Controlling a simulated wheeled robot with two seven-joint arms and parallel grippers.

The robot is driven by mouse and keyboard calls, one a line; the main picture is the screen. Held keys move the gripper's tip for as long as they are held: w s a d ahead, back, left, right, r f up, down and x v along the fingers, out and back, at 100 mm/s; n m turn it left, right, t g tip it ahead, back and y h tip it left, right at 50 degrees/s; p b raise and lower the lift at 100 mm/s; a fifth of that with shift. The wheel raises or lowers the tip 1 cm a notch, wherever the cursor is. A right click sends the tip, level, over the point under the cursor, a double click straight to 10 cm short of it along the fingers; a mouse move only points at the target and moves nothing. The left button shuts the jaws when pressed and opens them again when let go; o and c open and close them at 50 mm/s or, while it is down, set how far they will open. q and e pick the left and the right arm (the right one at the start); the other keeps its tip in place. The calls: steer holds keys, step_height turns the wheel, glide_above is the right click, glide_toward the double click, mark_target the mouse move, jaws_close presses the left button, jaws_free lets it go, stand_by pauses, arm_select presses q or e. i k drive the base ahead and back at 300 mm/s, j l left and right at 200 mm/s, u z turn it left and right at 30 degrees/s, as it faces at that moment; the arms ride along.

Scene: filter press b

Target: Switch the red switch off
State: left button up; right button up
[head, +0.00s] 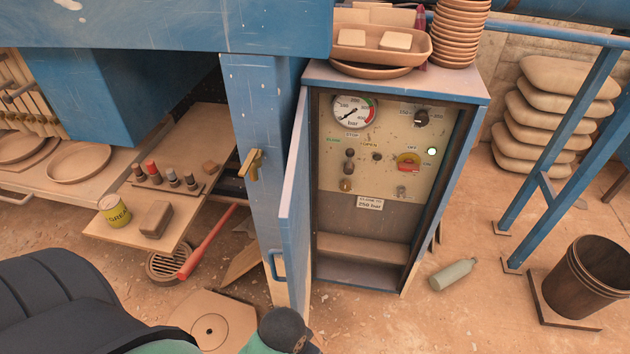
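The knob's handle looks roughly sideways. Neither of my grippers is in view. Only dark and green parts of my own body show at the bottom edge, well below the panel.
The cabinet door (296,190) stands open on the left. A gauge (354,112) and other knobs share the panel. Bowls and a tray (380,45) sit on top of the cabinet. A bottle (452,274) and a bucket (588,275) are on the floor at right.

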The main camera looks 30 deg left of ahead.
mark_target(408, 165)
steer(key=j, duration=0.5)
steer(key=k+j, duration=0.15)
steer(key=j, duration=0.9)
steer(key=k, duration=0.05)
